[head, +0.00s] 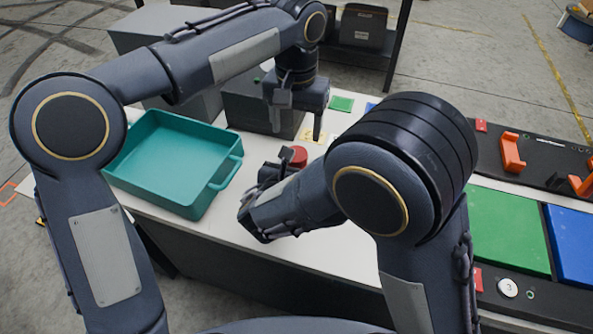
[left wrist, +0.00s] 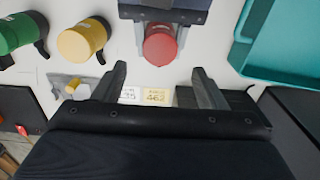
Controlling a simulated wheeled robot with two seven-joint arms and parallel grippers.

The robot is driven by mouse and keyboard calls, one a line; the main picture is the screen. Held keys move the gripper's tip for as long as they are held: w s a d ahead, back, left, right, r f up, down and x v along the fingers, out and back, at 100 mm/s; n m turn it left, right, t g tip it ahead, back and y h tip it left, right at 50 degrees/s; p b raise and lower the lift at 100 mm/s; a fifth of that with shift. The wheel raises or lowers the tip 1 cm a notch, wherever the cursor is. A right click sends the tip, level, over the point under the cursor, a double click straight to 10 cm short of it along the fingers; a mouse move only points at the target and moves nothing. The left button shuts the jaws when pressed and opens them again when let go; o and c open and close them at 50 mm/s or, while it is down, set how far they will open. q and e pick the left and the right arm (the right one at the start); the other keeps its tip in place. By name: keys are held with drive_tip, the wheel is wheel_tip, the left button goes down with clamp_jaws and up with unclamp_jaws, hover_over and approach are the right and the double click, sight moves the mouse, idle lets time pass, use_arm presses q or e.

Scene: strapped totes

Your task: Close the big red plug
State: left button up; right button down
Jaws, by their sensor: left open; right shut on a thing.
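The red plug (head: 299,155) stands on the white table; its round top also shows in the left wrist view (left wrist: 160,45). My right gripper (head: 278,172) is low beside it, and in the left wrist view its dark fingers lie on both sides of the red body, shut on it. My right arm hides part of the plug in the head view. My left gripper (head: 297,122) is open and points down behind the red plug. In the left wrist view its two fingers (left wrist: 159,84) are apart with nothing between them but tabletop and labels.
A yellow (left wrist: 80,43) and a green (left wrist: 18,34) cylinder with black side pieces stand left of the red plug in the left wrist view. A teal tote (head: 172,165) is at the left. Number labels (left wrist: 154,96) lie on the table. Green and blue panels (head: 507,228) are at the right.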

sight(296, 149)
use_arm(q)
wheel_tip(296, 149, down, 7)
drive_tip(key=shift+f, duration=0.1)
idle(0.3)
drive_tip(key=c, duration=1)
drive_tip(key=m, duration=0.3)
drive_tip(key=o, duration=1.1)
